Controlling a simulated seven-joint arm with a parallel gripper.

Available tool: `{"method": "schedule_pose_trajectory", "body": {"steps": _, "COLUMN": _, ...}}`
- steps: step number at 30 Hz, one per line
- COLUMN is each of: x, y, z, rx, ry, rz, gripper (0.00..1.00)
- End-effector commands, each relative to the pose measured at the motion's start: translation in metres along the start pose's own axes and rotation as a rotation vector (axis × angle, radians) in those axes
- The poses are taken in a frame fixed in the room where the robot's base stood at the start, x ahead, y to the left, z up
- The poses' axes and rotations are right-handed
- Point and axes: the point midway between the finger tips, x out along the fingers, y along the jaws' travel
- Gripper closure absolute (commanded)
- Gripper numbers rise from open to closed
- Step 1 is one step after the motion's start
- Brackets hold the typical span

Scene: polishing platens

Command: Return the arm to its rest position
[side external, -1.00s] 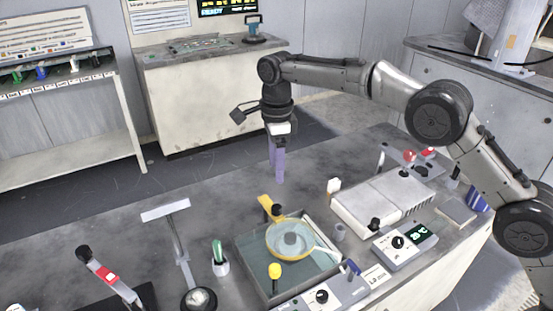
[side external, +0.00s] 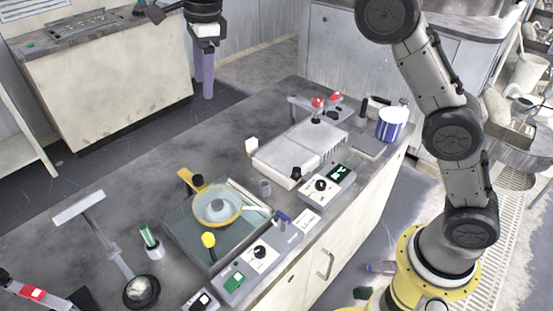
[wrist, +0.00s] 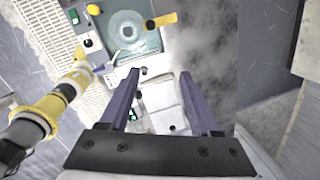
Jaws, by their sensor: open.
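My gripper (side external: 204,84) hangs at the top of the side view, high above the work table (side external: 110,192), with its purple fingers pointing down. In the wrist view my gripper (wrist: 160,100) shows two purple fingers spread apart, with nothing between them. The upper part of my arm runs out of the top of the side view. My arm rises from a yellow base at the lower right.
A yellow-rimmed round platen (side external: 217,205) sits in a square tray (side external: 185,228) on the table. The air around my gripper looks clear.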

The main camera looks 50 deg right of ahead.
Motion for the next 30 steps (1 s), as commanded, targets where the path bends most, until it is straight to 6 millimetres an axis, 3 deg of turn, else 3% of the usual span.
{"method": "schedule_pose_trajectory", "body": {"steps": 1, "x": -0.026, "y": 0.007, "z": -0.017, "rx": 0.009, "ry": -0.014, "rz": -0.025, "gripper": 0.36}}
{"method": "schedule_pose_trajectory", "body": {"steps": 6, "x": -0.081, "y": 0.037, "z": -0.067, "rx": -0.057, "ry": -0.041, "rz": -0.093, "gripper": 0.36}}
{"method": "schedule_pose_trajectory", "body": {"steps": 10, "x": -0.108, "y": 0.069, "z": -0.104, "rx": -0.168, "ry": -0.049, "rz": -0.148, "gripper": 0.36}}
{"method": "schedule_pose_trajectory", "body": {"steps": 15, "x": -0.126, "y": 0.119, "z": -0.151, "rx": -0.366, "ry": -0.039, "rz": -0.221, "gripper": 0.36}}
{"method": "schedule_pose_trajectory", "body": {"steps": 19, "x": -0.123, "y": 0.161, "z": -0.184, "rx": -0.559, "ry": -0.011, "rz": -0.273, "gripper": 0.36}}
{"method": "schedule_pose_trajectory", "body": {"steps": 23, "x": -0.106, "y": 0.206, "z": -0.214, "rx": -0.796, "ry": 0.036, "rz": -0.319, "gripper": 0.36}}
{"method": "schedule_pose_trajectory", "body": {"steps": 30, "x": -0.043, "y": 0.274, "z": -0.253, "rx": -1.316, "ry": 0.153, "rz": -0.342, "gripper": 0.36}}
